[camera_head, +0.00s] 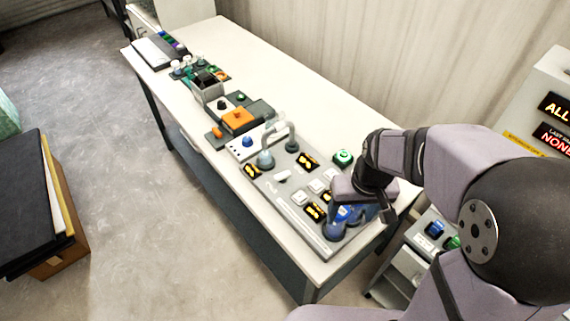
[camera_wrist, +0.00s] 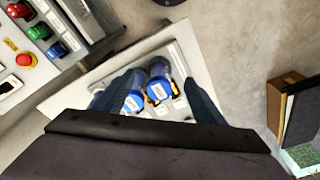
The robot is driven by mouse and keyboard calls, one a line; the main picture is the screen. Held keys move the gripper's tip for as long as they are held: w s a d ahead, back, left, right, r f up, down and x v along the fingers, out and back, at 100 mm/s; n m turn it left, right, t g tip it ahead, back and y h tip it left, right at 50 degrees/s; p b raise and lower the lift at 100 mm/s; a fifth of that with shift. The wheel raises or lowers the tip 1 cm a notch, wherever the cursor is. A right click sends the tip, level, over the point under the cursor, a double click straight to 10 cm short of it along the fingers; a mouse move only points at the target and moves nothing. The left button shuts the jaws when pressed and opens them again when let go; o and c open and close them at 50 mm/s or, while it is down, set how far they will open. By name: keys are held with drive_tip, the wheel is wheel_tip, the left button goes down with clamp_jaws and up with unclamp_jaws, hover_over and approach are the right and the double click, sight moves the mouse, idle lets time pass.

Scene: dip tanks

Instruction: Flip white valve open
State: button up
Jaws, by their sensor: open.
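A grey control panel (camera_head: 262,186) lies on the long white table. On it are several small white pieces, among them a white lever-like piece (camera_head: 283,177) and a white block (camera_head: 299,198); I cannot tell which is the white valve. My gripper (camera_head: 352,214) is over the panel's near right end, apart from the white lever-like piece. In the wrist view my gripper (camera_wrist: 160,78) is open, its two dark fingers spread on either side of two blue-topped cylinders (camera_wrist: 158,91). I see nothing held. My gripper and arm hide part of the panel's right end.
A green button (camera_head: 343,157) stands behind the panel. A curved grey pipe (camera_head: 290,135) rises from the panel's back. An orange-topped box (camera_head: 238,119) stands farther left. A cabinet with coloured buttons (camera_head: 436,231) is at the lower right. The table's back strip is clear.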

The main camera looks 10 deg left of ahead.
drive_tip(key=w+a+f+n+t+b, duration=0.15)
drive_tip(key=w+a+f+b, duration=0.3)
drive_tip(key=w+a, duration=0.55)
drive_tip(key=n+t+y+b, duration=0.1)
drive_tip(key=n+y+b, duration=0.1)
drive_tip(key=n+b, duration=0.1)
approach(282, 174)
drive_tip(key=shift+p+x, duration=1.3)
drive_tip(key=shift+x, duration=2.7)
drive_tip(key=c, duration=1.1)
drive_tip(key=shift+o, duration=0.2)
drive_tip(key=shift+d+f+n+b, duration=0.1)
drive_tip(key=shift+f+n+b, duration=0.3)
drive_tip(key=shift+b, duration=0.5)
drive_tip(key=shift+w+n+y+b, duration=0.1)
drive_tip(key=shift+n+y+b, duration=0.2)
drive_tip(key=shift+n+b, duration=0.5)
drive_tip(key=shift+r+n+g+b, duration=0.25)
drive_tip(key=shift+r+g+b, duration=0.1)
drive_tip(key=shift+b, duration=0.25)
